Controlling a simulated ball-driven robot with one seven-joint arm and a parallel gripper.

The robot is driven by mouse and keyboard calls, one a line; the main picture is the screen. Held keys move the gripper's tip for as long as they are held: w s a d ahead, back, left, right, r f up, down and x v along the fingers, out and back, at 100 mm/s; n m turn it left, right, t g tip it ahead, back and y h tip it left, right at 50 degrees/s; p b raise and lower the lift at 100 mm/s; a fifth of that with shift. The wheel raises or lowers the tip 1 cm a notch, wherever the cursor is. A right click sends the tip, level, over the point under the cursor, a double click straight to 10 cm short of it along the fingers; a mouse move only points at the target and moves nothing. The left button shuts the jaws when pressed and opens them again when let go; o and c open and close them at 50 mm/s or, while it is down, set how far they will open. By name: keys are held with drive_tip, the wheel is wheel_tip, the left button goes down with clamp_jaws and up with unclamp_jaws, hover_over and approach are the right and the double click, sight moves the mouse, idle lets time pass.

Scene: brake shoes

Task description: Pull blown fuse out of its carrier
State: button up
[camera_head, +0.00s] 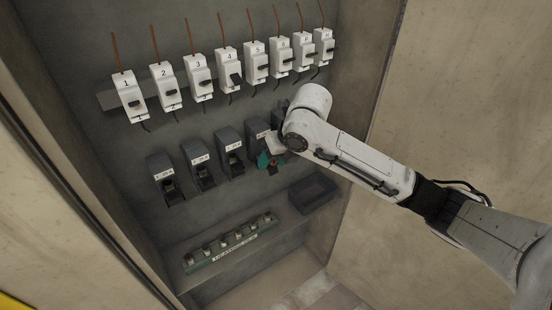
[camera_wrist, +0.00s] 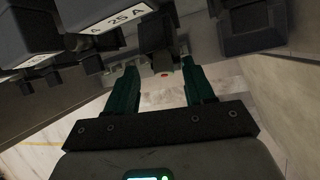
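Dark fuse carriers hang in a row on the cabinet's back wall; the first from the left (camera_head: 166,180) and the third (camera_head: 231,152) show in the head view. My gripper (camera_head: 268,161), with teal fingers, is at the fourth carrier (camera_head: 256,129) and partly hides it. In the wrist view, my gripper (camera_wrist: 160,67) is open, its fingertips apart on either side of a dark carrier part with a small red-orange spot (camera_wrist: 164,74). I cannot tell whether either fingertip touches it. The fuse body is not clearly visible. A carrier labelled 25 A (camera_wrist: 125,17) is at upper left.
Numbered white breakers (camera_head: 198,77) line the wall above. Below, a shelf holds a green rack (camera_head: 228,250) of several small fuses and an empty-looking dark tray (camera_head: 313,192). The cabinet's right side wall (camera_head: 350,100) is close to my arm.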

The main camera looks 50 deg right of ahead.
drive_tip(key=shift+d, duration=0.1)
drive_tip(key=shift+s+r, duration=0.15)
drive_tip(key=shift+r, duration=0.15)
drive_tip(key=b+v, duration=0.1)
drive_tip(key=v, duration=0.9)
drive_tip(key=shift+b, duration=0.3)
drive_tip(key=shift+s, duration=0.2)
